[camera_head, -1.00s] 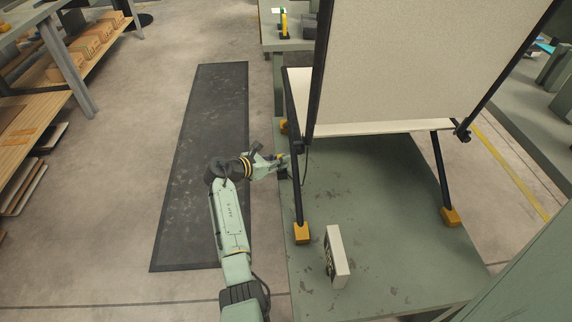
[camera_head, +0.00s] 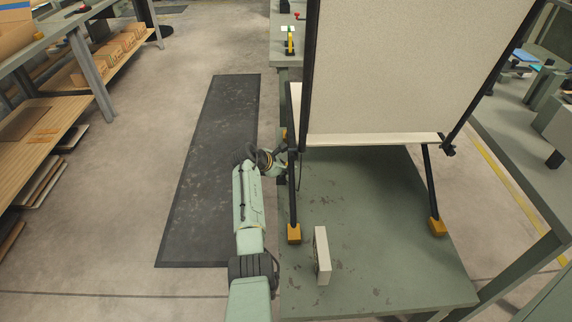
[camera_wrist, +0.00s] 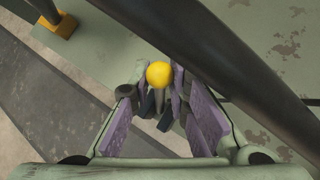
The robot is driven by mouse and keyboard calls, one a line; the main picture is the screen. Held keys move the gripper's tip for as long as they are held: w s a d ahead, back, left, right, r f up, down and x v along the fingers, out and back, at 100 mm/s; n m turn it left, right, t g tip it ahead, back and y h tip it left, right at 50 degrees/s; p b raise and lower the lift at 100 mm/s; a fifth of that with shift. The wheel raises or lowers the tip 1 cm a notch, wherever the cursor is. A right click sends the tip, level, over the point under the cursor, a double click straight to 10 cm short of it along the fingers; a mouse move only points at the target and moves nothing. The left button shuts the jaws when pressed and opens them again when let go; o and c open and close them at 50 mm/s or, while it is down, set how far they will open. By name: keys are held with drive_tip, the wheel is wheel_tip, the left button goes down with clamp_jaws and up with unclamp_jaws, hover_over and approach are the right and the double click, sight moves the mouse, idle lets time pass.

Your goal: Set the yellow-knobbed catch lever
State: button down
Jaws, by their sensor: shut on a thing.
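In the wrist view, the yellow knob (camera_wrist: 159,74) of the catch lever sits between my gripper's (camera_wrist: 160,105) fingers, near their tips. The fingers are closed on the lever, and its short grey stem shows below the knob. A black tube of the lounger frame (camera_wrist: 215,65) crosses close above and to the right. In the head view, my gripper (camera_head: 284,168) is at the left side of the folding lounger (camera_head: 390,70), beside its near left leg. The lever is too small and hidden there to make out.
The lounger stands on a worn green table (camera_head: 370,260) with yellow foot blocks (camera_head: 294,233). A small pale box (camera_head: 322,255) stands near the front of the table. A dark mat (camera_head: 210,170) lies on the floor to the left. Wooden shelves (camera_head: 50,150) stand farther left.

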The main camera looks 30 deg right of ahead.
idle(0.3)
drive_tip(key=c, duration=1.7)
unclamp_jaws()
drive_tip(key=shift+s+a+r, duration=0.15)
drive_tip(key=shift+a+r, duration=0.25)
drive_tip(key=s+a, duration=0.1)
drive_tip(key=a, duration=0.3)
drive_tip(key=s+a, duration=0.1)
drive_tip(key=a, duration=0.3)
drive_tip(key=s+a+r, duration=0.1)
drive_tip(key=s+a, duration=0.1)
drive_tip(key=a, duration=0.2)
drive_tip(key=shift+s+a+r, duration=0.1)
drive_tip(key=shift+a, duration=0.2)
